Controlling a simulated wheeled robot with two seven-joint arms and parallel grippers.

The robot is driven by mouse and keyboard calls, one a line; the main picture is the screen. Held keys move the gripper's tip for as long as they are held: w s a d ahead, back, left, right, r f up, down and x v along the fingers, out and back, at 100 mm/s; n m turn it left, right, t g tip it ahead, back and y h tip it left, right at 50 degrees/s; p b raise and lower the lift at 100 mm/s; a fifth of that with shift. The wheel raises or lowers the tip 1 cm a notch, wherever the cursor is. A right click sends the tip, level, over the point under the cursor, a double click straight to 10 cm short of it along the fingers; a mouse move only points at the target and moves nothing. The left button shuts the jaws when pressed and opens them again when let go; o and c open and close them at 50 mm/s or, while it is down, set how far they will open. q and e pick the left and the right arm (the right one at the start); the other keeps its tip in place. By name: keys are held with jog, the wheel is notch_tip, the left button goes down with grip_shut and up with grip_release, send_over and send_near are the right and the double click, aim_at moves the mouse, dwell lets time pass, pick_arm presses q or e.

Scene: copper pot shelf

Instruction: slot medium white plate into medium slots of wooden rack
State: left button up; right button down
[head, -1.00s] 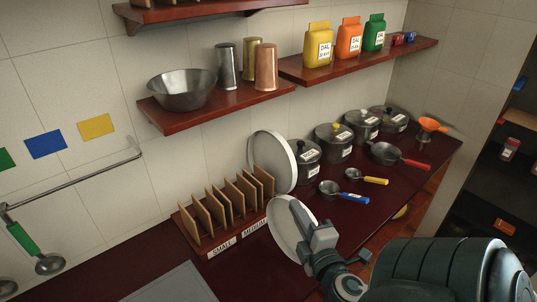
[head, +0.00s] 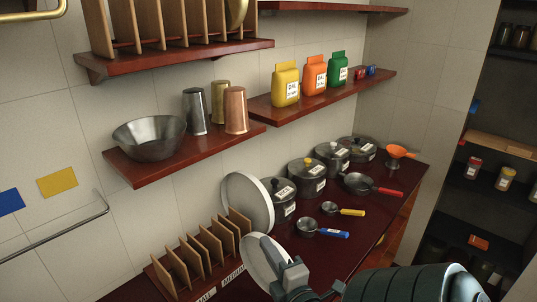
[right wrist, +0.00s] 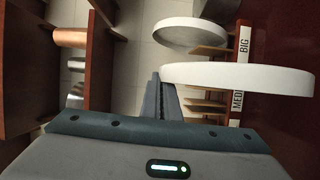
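A white plate (head: 262,258) is held on edge, tilted, in front of the right end of the wooden rack (head: 201,252). My right gripper (head: 288,274) is at the plate's right edge and appears shut on it. In the right wrist view the held plate (right wrist: 245,78) reaches across from a dark finger (right wrist: 157,100). The rack has upright wooden dividers and size labels, partly cut off below in the head view. The BIG label (right wrist: 244,47) shows in the right wrist view. My left gripper is not in view.
A larger white plate (head: 247,202) stands at the rack's right end, close behind the held plate. Lidded pots (head: 306,178) stand along the wall to the right. A blue-handled ladle (head: 320,228) lies on the counter. A shelf (head: 190,151) hangs above the rack.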

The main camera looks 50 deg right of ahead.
jog(key=w+d+f+p, duration=0.1)
jog(key=w+d+p, duration=0.1)
jog(key=w, duration=2.1)
jog(key=shift+d+f+p, duration=0.15)
jog(key=shift+d+p, duration=0.15)
jog(key=shift+p, duration=0.35)
dwell(1.0)
jog(key=shift+w, duration=0.1)
dwell(0.5)
jog(key=c, duration=1.9)
grip_release()
jog(key=shift+c, duration=0.2)
jog(key=shift+a+f, duration=0.1)
jog(key=shift+c, duration=0.4)
jog(key=shift+p+v, duration=0.35)
jog(key=shift+v, duration=1.9)
